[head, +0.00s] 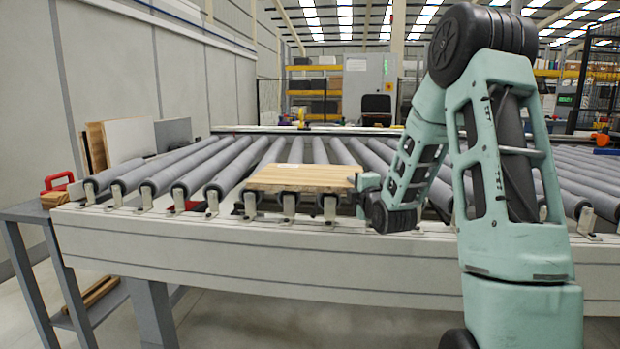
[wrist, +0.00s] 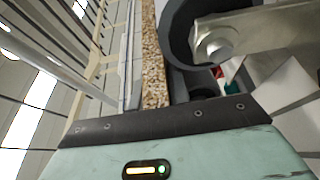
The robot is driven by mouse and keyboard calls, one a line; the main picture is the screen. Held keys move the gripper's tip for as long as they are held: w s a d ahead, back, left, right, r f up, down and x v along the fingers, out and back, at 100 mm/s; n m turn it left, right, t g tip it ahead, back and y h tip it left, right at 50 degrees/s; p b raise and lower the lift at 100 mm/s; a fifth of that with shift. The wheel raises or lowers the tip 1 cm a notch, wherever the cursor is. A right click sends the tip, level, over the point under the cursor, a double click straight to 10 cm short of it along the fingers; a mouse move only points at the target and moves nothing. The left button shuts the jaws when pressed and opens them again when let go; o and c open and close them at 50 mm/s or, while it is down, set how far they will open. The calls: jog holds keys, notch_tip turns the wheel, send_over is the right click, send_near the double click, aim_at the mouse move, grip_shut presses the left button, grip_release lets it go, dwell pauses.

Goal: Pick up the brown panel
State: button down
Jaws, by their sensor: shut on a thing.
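The brown panel (head: 305,178) lies flat across several grey rollers near the front edge of the conveyor in the head view. Its top is light wood with a small pale label near the back edge. My gripper (head: 358,181) is at the right end of the panel and is shut on it. The fingertips are small and partly hidden there. In the wrist view the panel's speckled chipboard edge (wrist: 152,55) runs up from my gripper's dark body. I cannot tell any gap between panel and rollers.
Grey rollers (head: 210,165) extend left and right of the panel, above a white front rail (head: 250,255). Upright boards (head: 128,139) and a red-handled tool (head: 57,183) stand at the left end. In the wrist view a roller end and metal bracket (wrist: 225,38) are close on the right.

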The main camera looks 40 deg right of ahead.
dwell(0.3)
jog(key=shift+w+r, duration=0.1)
jog(key=shift+r, duration=0.1)
jog(key=shift+r, duration=0.1)
jog(key=shift+r, duration=0.4)
notch_tip(320, 180, up, 9)
jog(key=shift+f+p, duration=0.15)
jog(key=shift+p, duration=0.8)
jog(key=s+a+r+p, duration=0.5)
jog(key=s+r, duration=0.5)
jog(key=s, duration=0.1)
jog(key=shift+a+r, duration=0.1)
jog(key=shift+r, duration=0.15)
